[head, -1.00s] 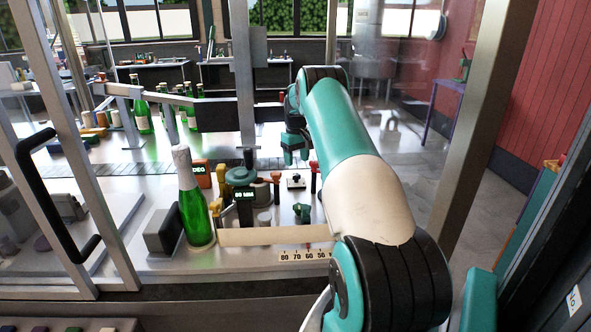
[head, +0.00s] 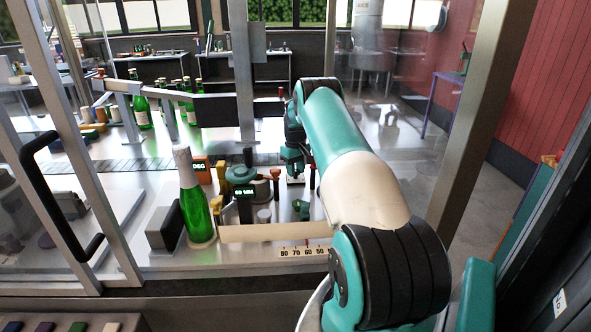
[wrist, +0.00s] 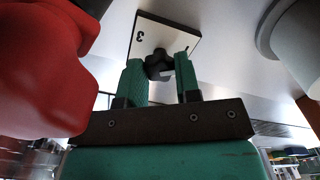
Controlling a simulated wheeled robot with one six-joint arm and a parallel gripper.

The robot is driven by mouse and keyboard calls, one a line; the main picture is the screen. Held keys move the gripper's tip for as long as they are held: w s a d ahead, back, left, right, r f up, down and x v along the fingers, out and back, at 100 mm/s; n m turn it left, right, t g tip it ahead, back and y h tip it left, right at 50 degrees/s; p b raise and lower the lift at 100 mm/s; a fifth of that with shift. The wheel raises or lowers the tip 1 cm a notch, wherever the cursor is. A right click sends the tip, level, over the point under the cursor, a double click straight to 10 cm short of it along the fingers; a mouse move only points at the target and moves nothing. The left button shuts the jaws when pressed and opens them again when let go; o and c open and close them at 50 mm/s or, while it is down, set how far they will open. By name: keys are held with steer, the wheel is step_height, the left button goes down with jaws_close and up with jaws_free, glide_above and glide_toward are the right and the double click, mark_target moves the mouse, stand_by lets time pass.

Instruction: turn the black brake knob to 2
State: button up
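The black brake knob (wrist: 158,65) shows in the wrist view on a white plate (wrist: 178,36) with a dark edge. A figure 3 is printed on the plate; no other figure is readable. My gripper (wrist: 161,72) has its two green fingers apart, one on each side of the knob. I cannot tell whether the fingers touch it. In the head view my gripper (head: 292,160) is low over the plate (head: 295,180) and hides the knob.
A large red knob (wrist: 45,70) is close on the left in the wrist view, and a grey cylinder (wrist: 298,40) is at the right. In the head view a green bottle (head: 194,203), a green-topped post (head: 240,174) and a scale strip (head: 303,252) stand nearby.

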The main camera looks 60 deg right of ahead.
steer(key=shift+f+m+b, duration=0.1)
steer(key=shift+m+b, duration=1.15)
steer(key=shift+m, duration=0.15)
steer(key=m+b, duration=0.2)
steer(key=m, duration=0.1)
steer(key=shift+m, duration=0.3)
steer(key=m+b, duration=0.1)
steer(key=m, duration=0.2)
steer(key=shift+m, duration=0.3)
steer(key=m, duration=0.3)
steer(key=shift+m+b, duration=0.3)
steer(key=shift+b, duration=0.1)
steer(key=m, duration=1)
steer(key=shift+b, duration=0.4)
